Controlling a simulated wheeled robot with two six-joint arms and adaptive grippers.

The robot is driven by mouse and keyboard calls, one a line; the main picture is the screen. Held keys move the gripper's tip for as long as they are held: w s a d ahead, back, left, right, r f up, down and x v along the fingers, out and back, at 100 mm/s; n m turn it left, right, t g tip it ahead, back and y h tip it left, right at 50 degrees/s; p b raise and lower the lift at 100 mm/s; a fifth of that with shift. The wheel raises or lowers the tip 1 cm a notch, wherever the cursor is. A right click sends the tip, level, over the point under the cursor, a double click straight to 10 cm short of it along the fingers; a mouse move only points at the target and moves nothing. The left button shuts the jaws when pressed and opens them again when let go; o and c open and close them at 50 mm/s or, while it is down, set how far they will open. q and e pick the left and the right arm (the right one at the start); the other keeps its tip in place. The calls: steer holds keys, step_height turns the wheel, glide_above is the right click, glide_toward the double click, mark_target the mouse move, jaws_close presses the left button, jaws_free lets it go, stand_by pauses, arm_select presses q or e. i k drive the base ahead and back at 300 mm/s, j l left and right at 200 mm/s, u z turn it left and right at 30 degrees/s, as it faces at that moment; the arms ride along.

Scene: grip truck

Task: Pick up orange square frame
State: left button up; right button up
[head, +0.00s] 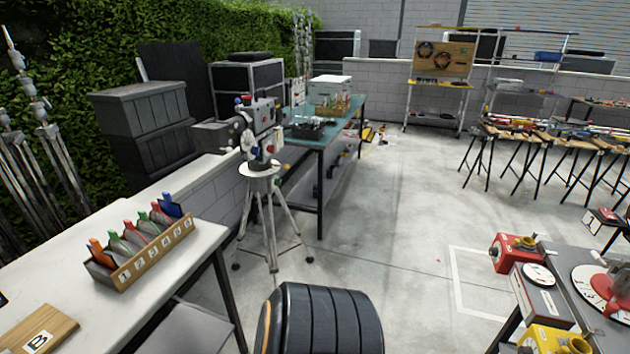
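No separate orange square frame is clearly recognisable. An orange piece (96,251) stands upright in the left end of a wooden rack (126,272) on the white-topped table at the left. Only its upper part shows, so I cannot tell whether it is a square frame. Green, red and blue pieces stand in the other slots, and the rack's front carries number labels. Neither of my grippers is in view.
The white-topped table (185,258) also holds a wooden board marked B (42,335). A tripod (268,215) with a device stands behind it. A dark ribbed shape (325,320), unclear what, is at bottom centre. Equipment (540,290) stands at right; the middle floor is clear.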

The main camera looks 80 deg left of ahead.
mark_target(101, 258)
steer(key=u, duration=4.05)
